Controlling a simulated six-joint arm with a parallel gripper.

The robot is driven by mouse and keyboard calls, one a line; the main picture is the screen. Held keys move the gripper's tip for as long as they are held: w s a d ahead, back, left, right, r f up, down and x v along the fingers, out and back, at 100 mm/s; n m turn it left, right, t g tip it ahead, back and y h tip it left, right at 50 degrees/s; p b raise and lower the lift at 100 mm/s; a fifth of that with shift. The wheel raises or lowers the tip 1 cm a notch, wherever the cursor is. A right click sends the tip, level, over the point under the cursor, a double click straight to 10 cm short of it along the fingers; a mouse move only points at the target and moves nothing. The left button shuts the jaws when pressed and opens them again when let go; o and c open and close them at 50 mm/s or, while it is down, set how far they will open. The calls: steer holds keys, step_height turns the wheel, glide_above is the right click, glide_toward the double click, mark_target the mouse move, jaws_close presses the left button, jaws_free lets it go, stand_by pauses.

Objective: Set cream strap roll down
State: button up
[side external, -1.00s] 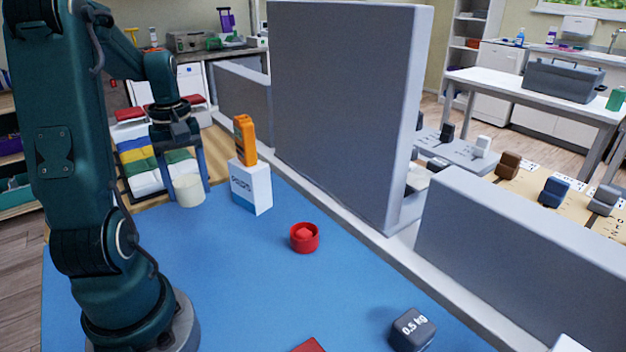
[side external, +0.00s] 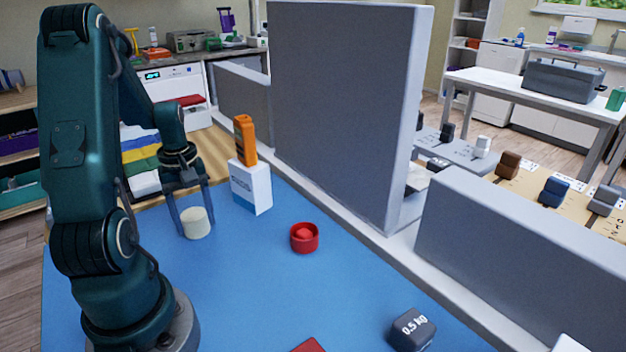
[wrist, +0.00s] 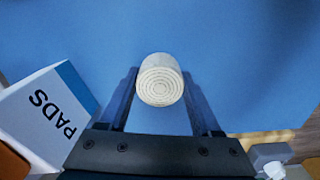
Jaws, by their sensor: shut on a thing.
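The cream strap roll (side external: 195,223) is between the fingers of my gripper (side external: 193,222) over the blue mat, at the left of the side view. My gripper is shut on it. In the wrist view the roll (wrist: 161,80) shows its coiled end towards the camera, with a finger of my gripper (wrist: 160,92) on each side. I cannot tell for sure whether the roll touches the blue mat (side external: 260,285) or is held just above it.
A white pads box (side external: 250,188) with an orange device (side external: 244,140) on top stands close to the right of my gripper. A red round holder (side external: 304,238) and a 0.5 kg weight (side external: 412,329) lie farther right. A tall grey divider (side external: 345,110) stands behind. Open mat lies between.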

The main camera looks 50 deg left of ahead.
mark_target(194, 214)
steer(key=o, duration=1.3)
steer(key=shift+f, duration=0.1)
steer(key=shift+o, duration=0.2)
step_height(194, 214, up, 12)
steer(key=w+d+r+m+t+y, duration=0.1)
steer(key=w+d+r+m, duration=0.1)
steer(key=d+m, duration=0.3)
steer(key=w+d+r+m+t+y, duration=0.1)
steer(key=w+d+m, duration=0.2)
steer(key=d, duration=0.4)
steer(key=s+d+m+t+h, duration=0.2)
steer(key=d+m, duration=0.6)
steer(key=d, duration=0.4)
steer(key=shift+s+t, duration=0.8)
steer(key=shift+s, duration=0.1)
steer(key=shift+f, duration=0.1)
